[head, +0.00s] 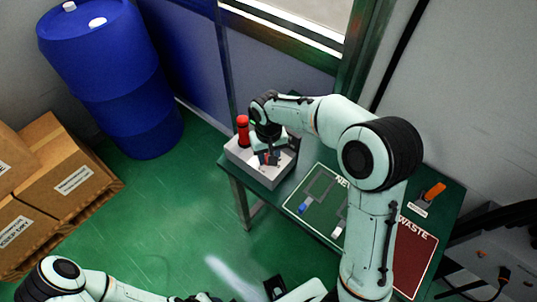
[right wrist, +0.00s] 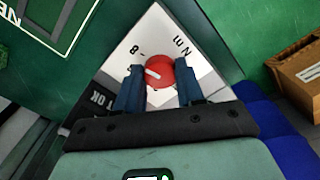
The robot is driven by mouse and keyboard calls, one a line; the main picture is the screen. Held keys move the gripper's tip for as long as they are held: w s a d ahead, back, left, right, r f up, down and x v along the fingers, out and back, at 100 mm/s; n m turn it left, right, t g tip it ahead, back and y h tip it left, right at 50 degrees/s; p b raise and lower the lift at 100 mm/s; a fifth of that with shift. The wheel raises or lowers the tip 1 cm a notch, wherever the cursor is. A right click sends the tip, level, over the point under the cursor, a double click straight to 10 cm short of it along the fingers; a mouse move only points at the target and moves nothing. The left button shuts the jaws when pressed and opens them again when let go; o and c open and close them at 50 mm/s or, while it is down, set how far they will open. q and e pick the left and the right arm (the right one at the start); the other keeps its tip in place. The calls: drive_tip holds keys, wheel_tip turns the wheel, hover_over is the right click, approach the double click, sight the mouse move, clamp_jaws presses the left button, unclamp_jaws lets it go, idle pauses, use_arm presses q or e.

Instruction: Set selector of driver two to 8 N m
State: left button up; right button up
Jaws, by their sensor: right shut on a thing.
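The selector is a round red knob (right wrist: 165,82) with a white pointer mark, on the pale top panel of a box. In the right wrist view the mark lies on the knob's left side, slanting up-left; the figure 8 is printed up-left of the knob and "N m" up-right. My right gripper (right wrist: 161,88) is shut on the knob, its blue fingers on either side. In the head view the grey box (head: 238,156) stands at the table's left end, with my right gripper (head: 268,157) over it, hiding the knob. My left arm shows at the bottom edge; its fingertips are not visible.
A red cylinder (head: 242,128) stands at the box's left rear. The green table (head: 232,178) has outlined areas, one red and marked WASTE (head: 412,262). An orange-handled item (head: 433,192) lies at right.

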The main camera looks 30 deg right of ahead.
idle(0.4)
drive_tip(key=o, duration=1)
drive_tip(key=shift+o, duration=0.2)
drive_tip(key=shift+r, duration=0.1)
use_arm(q)
drive_tip(key=shift+w+r+p, duration=0.3)
drive_tip(key=shift+r+p, duration=0.1)
drive_tip(key=shift+r, duration=0.1)
drive_tip(key=shift+w+r+p, duration=0.3)
drive_tip(key=shift+r+p, duration=0.1)
drive_tip(key=shift+r, duration=0.1)
use_arm(e)
wheel_tip(320, 180, up, 13)
drive_tip(key=shift+r, duration=0.15)
use_arm(q)
drive_tip(key=shift+s, duration=0.1)
